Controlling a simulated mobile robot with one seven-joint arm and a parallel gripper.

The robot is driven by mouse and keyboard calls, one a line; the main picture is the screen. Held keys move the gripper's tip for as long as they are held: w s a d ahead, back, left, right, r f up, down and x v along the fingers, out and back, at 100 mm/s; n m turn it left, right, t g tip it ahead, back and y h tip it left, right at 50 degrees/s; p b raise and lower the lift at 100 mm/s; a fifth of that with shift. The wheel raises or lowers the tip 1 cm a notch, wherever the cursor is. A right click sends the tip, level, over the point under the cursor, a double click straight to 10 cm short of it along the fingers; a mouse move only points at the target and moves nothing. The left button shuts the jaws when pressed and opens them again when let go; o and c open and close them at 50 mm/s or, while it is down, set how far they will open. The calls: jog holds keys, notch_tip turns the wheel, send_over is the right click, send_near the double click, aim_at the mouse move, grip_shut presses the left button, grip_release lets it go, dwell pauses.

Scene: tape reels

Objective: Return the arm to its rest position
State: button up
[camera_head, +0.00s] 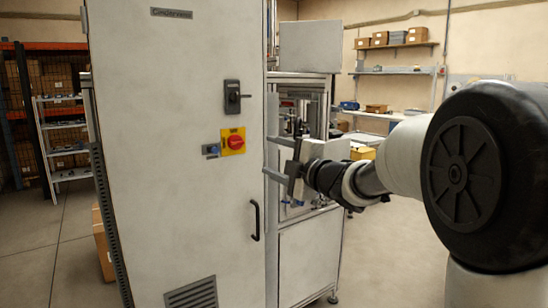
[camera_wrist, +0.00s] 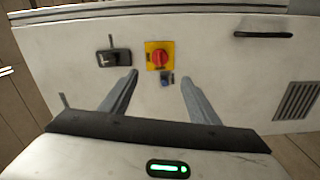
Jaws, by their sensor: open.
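My gripper (camera_wrist: 160,98) is open and empty, its two grey fingers spread apart in the wrist view. In the head view my gripper (camera_head: 266,156) reaches in from the right, with its fingers pointing left toward the right side of the cabinet. The tall white control cabinet (camera_head: 160,200) also fills much of the wrist view (camera_wrist: 225,70). It carries a red rotary switch on a yellow plate (camera_head: 233,141), a black latch handle (camera_head: 232,97) and a small blue-grey switch (camera_head: 211,150). I cannot tell the exact gap between my fingers and the cabinet.
A metal-framed machine (camera_head: 310,240) stands just behind my gripper. A black door handle (camera_head: 255,220) sticks out from the cabinet. Shelves with boxes stand at the back left (camera_head: 62,150) and on the back right wall (camera_head: 400,45). Open floor (camera_head: 60,270) lies at the left.

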jog(key=s+d+f+m+h, duration=0.1)
jog(key=s+d+m+h, duration=0.95)
jog(key=d+m, duration=0.25)
jog(key=s+f+m+g, duration=0.5)
jog(key=s+f, duration=0.3)
jog(key=s, duration=0.6)
jog(key=s+f+m+g, duration=0.45)
jog(key=s+f, duration=0.25)
jog(key=s, duration=0.6)
notch_tip(320, 180, up, 22)
jog(key=s+p, duration=0.1)
jog(key=p, duration=2.1)
jog(key=shift+f, duration=0.15)
